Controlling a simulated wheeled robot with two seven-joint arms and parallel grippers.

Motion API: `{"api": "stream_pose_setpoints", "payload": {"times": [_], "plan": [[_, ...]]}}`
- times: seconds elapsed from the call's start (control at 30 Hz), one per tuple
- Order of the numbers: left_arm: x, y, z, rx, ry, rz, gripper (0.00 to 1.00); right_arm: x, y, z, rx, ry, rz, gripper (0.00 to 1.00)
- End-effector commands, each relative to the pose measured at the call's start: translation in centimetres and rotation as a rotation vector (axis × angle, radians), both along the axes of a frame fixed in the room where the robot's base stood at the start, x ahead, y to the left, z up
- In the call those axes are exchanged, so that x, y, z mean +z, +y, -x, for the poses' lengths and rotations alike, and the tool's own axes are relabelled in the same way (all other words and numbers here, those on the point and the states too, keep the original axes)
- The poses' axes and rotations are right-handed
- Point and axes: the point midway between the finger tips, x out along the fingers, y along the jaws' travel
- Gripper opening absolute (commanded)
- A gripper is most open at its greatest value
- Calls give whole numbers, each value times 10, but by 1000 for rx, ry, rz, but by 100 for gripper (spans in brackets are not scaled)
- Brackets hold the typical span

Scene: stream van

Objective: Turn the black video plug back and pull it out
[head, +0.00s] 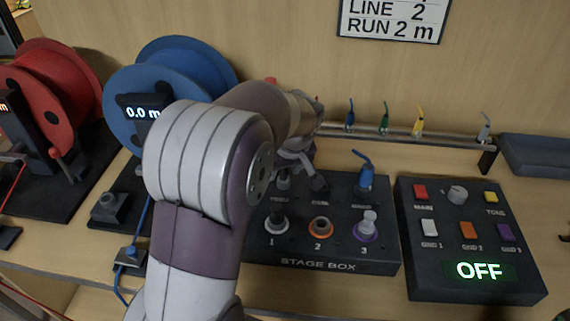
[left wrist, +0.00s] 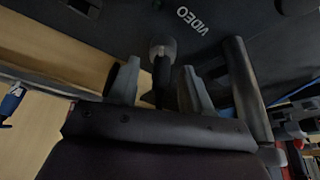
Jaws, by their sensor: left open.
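The black stage box (head: 330,262) stands on the bench, with the blue plug (head: 365,180) upright in its back right socket. My left arm reaches over the box's left side, and my left gripper (head: 292,160) is low over its back left part. In the left wrist view, the black video plug (left wrist: 161,76), with a grey round part (left wrist: 162,47) at its far end, lies between the fingers of my left gripper (left wrist: 160,84), beside the VIDEO lettering. The fingers are open, with gaps on both sides of it. In the head view my arm and gripper mostly hide it. My right gripper is not in view.
A control panel (head: 471,282) reading OFF stands right of the box. Behind, a rail (head: 400,134) holds several coloured plugs. Blue (head: 185,55) and red (head: 45,85) reels stand at left. A grey tray (head: 540,155) lies at far right.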

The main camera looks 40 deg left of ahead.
Motion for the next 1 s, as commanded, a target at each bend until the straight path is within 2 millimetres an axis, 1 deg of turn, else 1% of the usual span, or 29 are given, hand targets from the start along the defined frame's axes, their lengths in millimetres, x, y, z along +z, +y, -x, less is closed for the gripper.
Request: {"api": "stream_pose_setpoints", "payload": {"times": [0.07,0.1,0.17,0.2,0.23,0.27,0.3,0.33,0.4,0.57,1.0], "plan": [[0,0,0,0,0,0,49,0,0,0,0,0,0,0],[0,0,0,0,0,0,46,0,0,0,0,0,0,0],[0,0,0,0,0,0,27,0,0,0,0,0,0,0],[0,0,0,0,0,0,14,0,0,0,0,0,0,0],[0,0,0,0,0,0,4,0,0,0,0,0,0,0],[0,0,0,0,0,0,0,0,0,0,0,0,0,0],[0,0,0,0,0,0,0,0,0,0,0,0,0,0],[0,0,0,0,0,0,21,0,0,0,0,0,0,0],[0,0,0,0,0,0,0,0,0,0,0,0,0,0],[2,0,0,-16,0,1,0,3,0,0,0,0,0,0],[3,0,1,-216,1,2,0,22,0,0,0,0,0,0]]}}
